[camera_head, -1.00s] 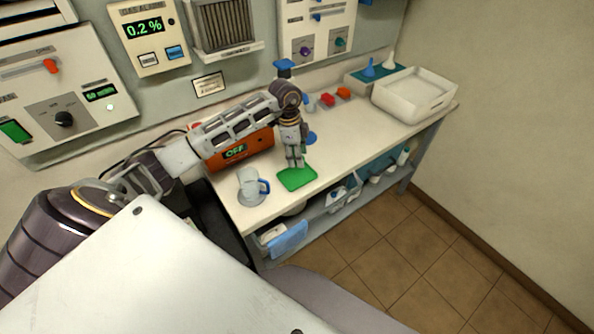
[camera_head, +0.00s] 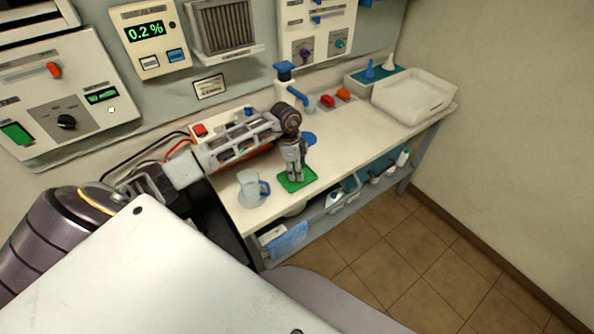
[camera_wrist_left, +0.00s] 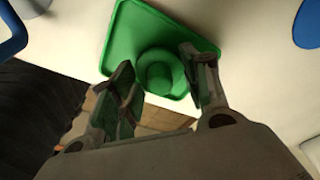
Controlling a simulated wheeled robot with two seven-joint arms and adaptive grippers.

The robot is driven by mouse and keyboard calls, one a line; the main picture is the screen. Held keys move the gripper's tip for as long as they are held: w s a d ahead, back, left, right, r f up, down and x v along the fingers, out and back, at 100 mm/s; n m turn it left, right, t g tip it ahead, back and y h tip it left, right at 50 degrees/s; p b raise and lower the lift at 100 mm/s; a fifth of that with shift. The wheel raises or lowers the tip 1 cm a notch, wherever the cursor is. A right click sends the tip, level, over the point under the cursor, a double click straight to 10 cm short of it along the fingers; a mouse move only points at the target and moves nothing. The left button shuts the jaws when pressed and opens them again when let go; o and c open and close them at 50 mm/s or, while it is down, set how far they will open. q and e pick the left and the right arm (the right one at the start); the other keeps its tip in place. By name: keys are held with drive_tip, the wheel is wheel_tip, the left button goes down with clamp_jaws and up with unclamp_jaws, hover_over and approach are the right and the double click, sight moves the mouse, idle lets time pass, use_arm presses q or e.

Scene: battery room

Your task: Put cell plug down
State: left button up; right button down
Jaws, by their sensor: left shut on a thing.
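The cell plug (camera_wrist_left: 158,72) is green and round, with a wide rim. In the left wrist view it is between the fingers of my left gripper (camera_wrist_left: 160,75), over a green square tray (camera_wrist_left: 132,30). In the head view my left gripper (camera_head: 295,177) points down at the green tray (camera_head: 306,178) on the bench, shut on the plug. The plug is hidden there by the fingers. I cannot tell whether the plug touches the tray. My right gripper is not in view.
A clear jug with a blue handle (camera_head: 250,189) stands left of the tray, near the bench's front edge. A blue disc (camera_head: 309,137) lies behind the gripper. A white basin (camera_head: 413,95) is at the far right. The bench (camera_head: 350,140) between is clear.

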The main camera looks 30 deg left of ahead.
use_arm(q)
drive_tip(key=shift+f, duration=0.6)
drive_tip(key=shift+f, duration=0.2)
drive_tip(key=o, duration=0.8)
drive_tip(key=shift+r, duration=0.1)
drive_tip(key=r, duration=0.4)
drive_tip(key=a+r+b, duration=0.1)
drive_tip(key=r, duration=0.7)
drive_tip(key=shift+s+a+b, duration=0.3)
drive_tip(key=shift+s+b, duration=0.05)
drive_tip(key=shift+b, duration=0.05)
